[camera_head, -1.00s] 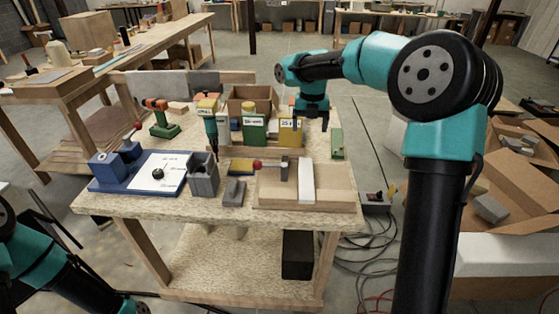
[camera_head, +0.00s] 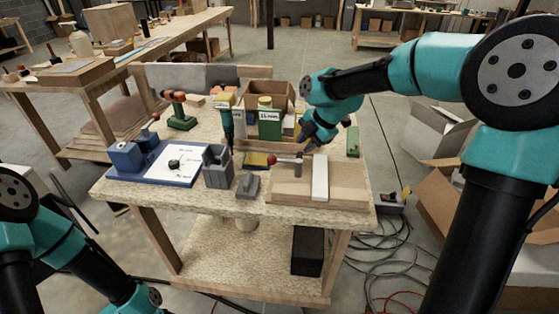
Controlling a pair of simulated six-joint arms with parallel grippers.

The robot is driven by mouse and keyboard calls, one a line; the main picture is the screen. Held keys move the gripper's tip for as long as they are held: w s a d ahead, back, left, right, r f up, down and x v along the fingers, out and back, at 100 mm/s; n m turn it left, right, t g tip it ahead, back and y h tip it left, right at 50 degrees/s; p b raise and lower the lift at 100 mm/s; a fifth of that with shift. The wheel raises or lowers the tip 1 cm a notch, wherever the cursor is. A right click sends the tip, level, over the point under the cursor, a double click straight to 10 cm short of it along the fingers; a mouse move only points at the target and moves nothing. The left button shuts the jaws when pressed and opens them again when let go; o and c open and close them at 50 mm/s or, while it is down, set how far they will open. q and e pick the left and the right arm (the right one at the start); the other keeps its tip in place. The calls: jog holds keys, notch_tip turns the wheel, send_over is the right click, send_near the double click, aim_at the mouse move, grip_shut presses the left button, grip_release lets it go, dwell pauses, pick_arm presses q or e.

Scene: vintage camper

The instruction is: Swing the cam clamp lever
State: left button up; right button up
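The cam clamp lever with its red ball knob (camera_head: 271,160) lies across the wooden clamp board (camera_head: 345,188), the knob pointing left and the rod running right to a grey pivot post. A white strip (camera_head: 320,178) lies on the board, right of the pivot. My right gripper (camera_head: 307,147) points down just behind and above the lever's pivot end, right of the knob. I cannot tell whether it touches anything or whether its fingers are apart.
A blue fixture (camera_head: 125,155) with a white plate and another red-knobbed lever stands at the left. A grey holder (camera_head: 217,167) and a grey block (camera_head: 248,186) sit left of the board. Green container (camera_head: 269,121), cardboard box and drill stand behind.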

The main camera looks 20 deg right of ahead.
aim_at(280, 161)
jog(key=shift+s+a+f+m+t+y, duration=0.15)
jog(key=shift+s+a+m+t+y, duration=0.35)
jog(key=shift+m, duration=0.6)
jog(key=shift+c, duration=0.8)
jog(key=shift+s+a+f+m+t, duration=0.15)
jog(key=shift+s+a+m+t, duration=0.25)
jog(key=shift+m, duration=0.4)
grip_shut()
jog(key=x, duration=1)
jog(key=shift+s, duration=0.2)
jog(key=w, duration=0.3)
jog(key=shift+w+a+f, duration=0.1)
jog(key=shift+a+f, duration=0.1)
jog(key=shift+f, duration=0.15)
jog(key=shift+w, duration=0.4)
jog(key=shift+a, duration=0.15)
